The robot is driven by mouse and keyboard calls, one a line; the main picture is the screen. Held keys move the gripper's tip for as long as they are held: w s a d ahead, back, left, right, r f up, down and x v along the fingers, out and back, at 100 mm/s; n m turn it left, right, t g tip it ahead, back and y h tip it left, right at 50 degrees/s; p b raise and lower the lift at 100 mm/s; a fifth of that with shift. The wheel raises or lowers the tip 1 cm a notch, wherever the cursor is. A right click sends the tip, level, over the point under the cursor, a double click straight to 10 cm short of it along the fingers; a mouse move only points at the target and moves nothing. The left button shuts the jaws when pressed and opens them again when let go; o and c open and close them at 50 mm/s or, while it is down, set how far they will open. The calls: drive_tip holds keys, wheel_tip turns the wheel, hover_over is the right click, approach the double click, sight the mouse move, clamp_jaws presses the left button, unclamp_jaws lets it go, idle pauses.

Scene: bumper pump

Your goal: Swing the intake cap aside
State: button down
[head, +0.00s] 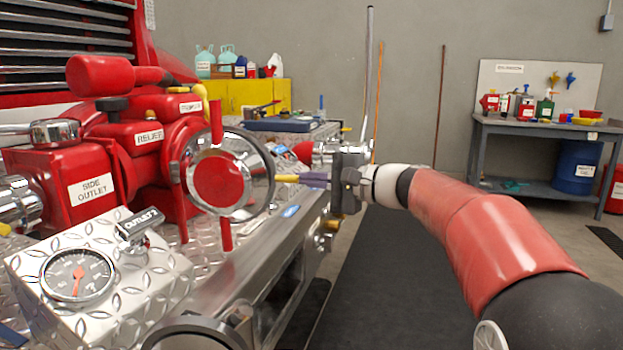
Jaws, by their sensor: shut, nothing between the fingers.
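The intake cap (218,182) is a round red disc within a wide chrome ring (262,180), at the front of the red pump body. Red lugs stand out above and below it. I cannot tell whether the cap is seated or loose. The fingers are shut with nothing held. Their tips are close to the right edge of the chrome ring; I cannot tell whether they touch it.
A red block labelled SIDE OUTLET (88,190) and a pressure gauge (78,276) on diamond plate are at left. A chrome bumper edge (265,255) runs below the cap. A workbench (540,127) stands at back right. The dark floor mat (385,280) looks clear.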

drive_tip(key=s+a+m+t+h+b, duration=0.1)
drive_tip(key=s+a+t+b, duration=0.1)
drive_tip(key=s+b, duration=0.3)
drive_tip(key=shift+s+a+m, duration=0.15)
drive_tip(key=shift+s+m, duration=0.15)
drive_tip(key=shift+s, duration=0.95)
drive_tip(key=shift+w+b, duration=0.1)
drive_tip(key=shift+b, duration=0.2)
